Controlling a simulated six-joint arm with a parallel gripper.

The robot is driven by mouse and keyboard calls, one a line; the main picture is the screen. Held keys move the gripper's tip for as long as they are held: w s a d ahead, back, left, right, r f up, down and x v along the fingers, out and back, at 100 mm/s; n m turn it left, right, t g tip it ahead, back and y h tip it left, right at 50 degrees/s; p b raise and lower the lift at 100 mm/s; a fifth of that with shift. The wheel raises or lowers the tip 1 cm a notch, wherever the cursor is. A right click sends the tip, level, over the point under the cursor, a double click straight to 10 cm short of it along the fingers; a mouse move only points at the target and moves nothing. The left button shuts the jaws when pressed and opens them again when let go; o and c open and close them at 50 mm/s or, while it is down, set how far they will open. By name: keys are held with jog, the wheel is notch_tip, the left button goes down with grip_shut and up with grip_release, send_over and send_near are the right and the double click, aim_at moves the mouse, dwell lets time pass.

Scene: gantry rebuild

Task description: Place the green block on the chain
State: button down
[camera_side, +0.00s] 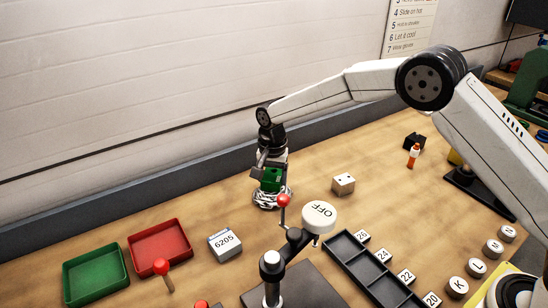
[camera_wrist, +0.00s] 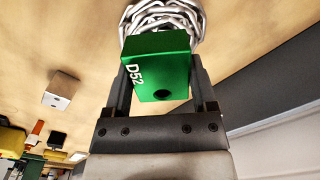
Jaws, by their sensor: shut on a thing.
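The green block (camera_side: 271,179), marked D52 with a dark round hole, is between the fingers of my gripper (camera_side: 270,172). It also shows large in the wrist view (camera_wrist: 160,68), with a finger of my gripper (camera_wrist: 160,88) on each side. My gripper is shut on it. The silver chain (camera_side: 268,202) lies heaped on the table directly below the block in the side view. In the wrist view the chain (camera_wrist: 190,18) shows just beyond the block. I cannot tell whether the block touches the chain.
A red-knobbed lever (camera_side: 283,201) and a round OFF piece (camera_side: 319,216) stand in front of the chain. A white die (camera_side: 343,184) lies to the right. Red (camera_side: 188,252) and green trays (camera_side: 121,269) and a 6205 box (camera_side: 225,244) are front left. A wall borders the back.

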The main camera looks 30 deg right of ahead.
aim_at(277, 176)
jog(key=shift+f, duration=0.1)
grip_release()
notch_tip(277, 176, up, 12)
dwell(0.7)
jog(key=shift+s, duration=0.1)
dwell(0.5)
jog(key=s+d+f+n+t, duration=0.1)
jog(key=s+d+f+n, duration=0.1)
jog(key=s, duration=0.7)
jog(key=s+d+f+n, duration=0.2)
jog(key=s+d+n, duration=0.2)
jog(key=s, duration=0.5)
jog(key=s+d+f+n+t, duration=0.1)
jog(key=s+d+f+n, duration=0.1)
jog(key=s+d, duration=0.5)
jog(key=shift+s+f+n+t, duration=0.3)
jog(key=shift+s+n, duration=0.2)
jog(key=shift+s, duration=0.6)
